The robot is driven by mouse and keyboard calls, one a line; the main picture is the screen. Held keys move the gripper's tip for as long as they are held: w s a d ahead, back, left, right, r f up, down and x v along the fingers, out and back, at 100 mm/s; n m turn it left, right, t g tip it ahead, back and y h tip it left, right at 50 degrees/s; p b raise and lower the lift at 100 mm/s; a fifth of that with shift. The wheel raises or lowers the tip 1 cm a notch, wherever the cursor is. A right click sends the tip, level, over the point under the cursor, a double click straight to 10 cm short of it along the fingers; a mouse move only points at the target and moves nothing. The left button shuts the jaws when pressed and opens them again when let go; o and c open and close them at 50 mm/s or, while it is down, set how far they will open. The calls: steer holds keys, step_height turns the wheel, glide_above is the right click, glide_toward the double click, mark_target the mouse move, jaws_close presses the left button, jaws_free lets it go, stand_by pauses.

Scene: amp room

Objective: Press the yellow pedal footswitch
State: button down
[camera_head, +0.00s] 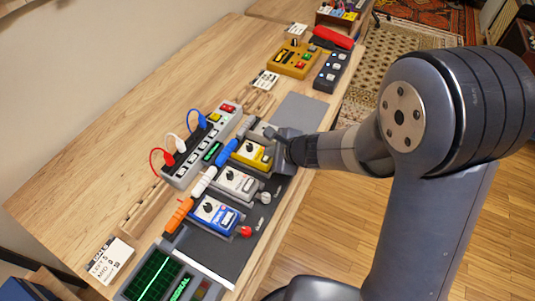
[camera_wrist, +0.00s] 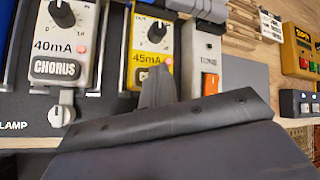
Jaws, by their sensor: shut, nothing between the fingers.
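The yellow pedal (camera_head: 250,155) stands on the dark pedalboard, between the white pedal and a grey unit. In the wrist view the yellow pedal (camera_wrist: 152,42) shows a black knob, a "45mA" label and a red light. My gripper (camera_head: 272,134) is shut and empty, reaching in from the right at the pedal's front side. In the wrist view my gripper (camera_wrist: 158,78) overlaps the lower part of the yellow pedal and hides its footswitch area. I cannot tell whether the fingertips touch the pedal.
The white "CHORUS" pedal (camera_head: 236,183) and the blue pedal (camera_head: 214,214) stand to the left. A power strip (camera_head: 190,160) with plugged cables lies behind. An amber box (camera_head: 294,59) and a black switch box (camera_head: 331,73) stand farther back. A grey mat (camera_head: 300,110) is bare.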

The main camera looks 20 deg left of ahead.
steer(key=shift+r+p, duration=0.4)
steer(key=shift+r, duration=0.25)
step_height(320, 180, up, 5)
steer(key=p, duration=0.4)
steer(key=shift+f, duration=0.1)
stand_by(0.5)
steer(key=shift+f+b, duration=0.8)
steer(key=shift+f, duration=0.05)
steer(key=r+p, duration=0.1)
steer(key=p, duration=0.2)
steer(key=shift+r+p, duration=0.3)
steer(key=shift+r, duration=0.05)
step_height(320, 180, up, 4)
steer(key=p, duration=0.3)
glide_above(271, 160)
